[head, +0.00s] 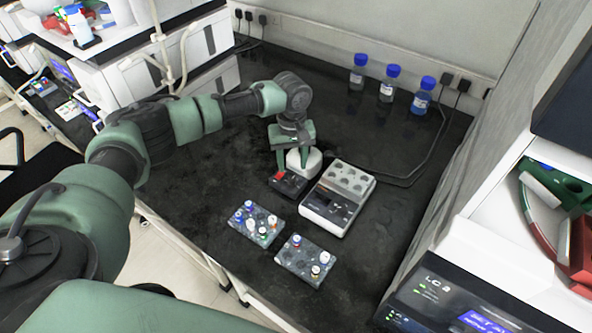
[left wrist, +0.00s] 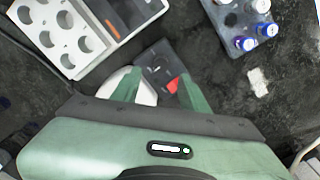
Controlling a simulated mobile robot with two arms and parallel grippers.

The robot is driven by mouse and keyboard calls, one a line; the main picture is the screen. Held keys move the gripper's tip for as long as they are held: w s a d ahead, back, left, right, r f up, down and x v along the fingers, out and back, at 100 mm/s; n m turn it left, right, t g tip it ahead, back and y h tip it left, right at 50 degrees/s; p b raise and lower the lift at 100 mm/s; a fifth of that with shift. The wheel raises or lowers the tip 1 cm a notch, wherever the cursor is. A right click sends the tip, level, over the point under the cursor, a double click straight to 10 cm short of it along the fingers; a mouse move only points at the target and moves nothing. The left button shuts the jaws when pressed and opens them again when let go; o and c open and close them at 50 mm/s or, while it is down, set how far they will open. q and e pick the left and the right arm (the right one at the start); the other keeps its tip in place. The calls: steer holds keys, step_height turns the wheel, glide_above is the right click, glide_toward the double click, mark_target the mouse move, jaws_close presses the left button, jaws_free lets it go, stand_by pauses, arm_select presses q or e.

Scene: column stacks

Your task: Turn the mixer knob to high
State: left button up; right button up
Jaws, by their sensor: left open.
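The mixer, a small device with a black base (head: 289,186) and a rounded white top (head: 304,162), stands on the dark bench in the head view. A red part sits at the left of its base. My left gripper (head: 295,151) points down over the white top, fingers apart. In the left wrist view, the open left gripper (left wrist: 158,92) has the white top (left wrist: 143,89) partly behind its left finger. The black base (left wrist: 157,66) and red part (left wrist: 175,85) lie near its right finger. I cannot tell contact or the knob's setting. My right gripper is out of view.
A white block device (head: 338,197) with round wells stands close to the mixer's right. Two grey racks (head: 256,222) (head: 306,260) with capped vials lie at the front. Several blue-capped bottles (head: 387,84) stand at the back. The bench left of the mixer is clear.

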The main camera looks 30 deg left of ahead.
mark_target(292, 179)
arm_select(q)
steer(key=f, duration=0.2)
steer(key=shift+s+f, duration=0.25)
steer(key=shift+f, duration=0.15)
step_height(292, 179, down, 2)
steer(key=shift+w+f, duration=0.1)
steer(key=shift+f, duration=0.35)
steer(key=c, duration=0.8)
jaws_close()
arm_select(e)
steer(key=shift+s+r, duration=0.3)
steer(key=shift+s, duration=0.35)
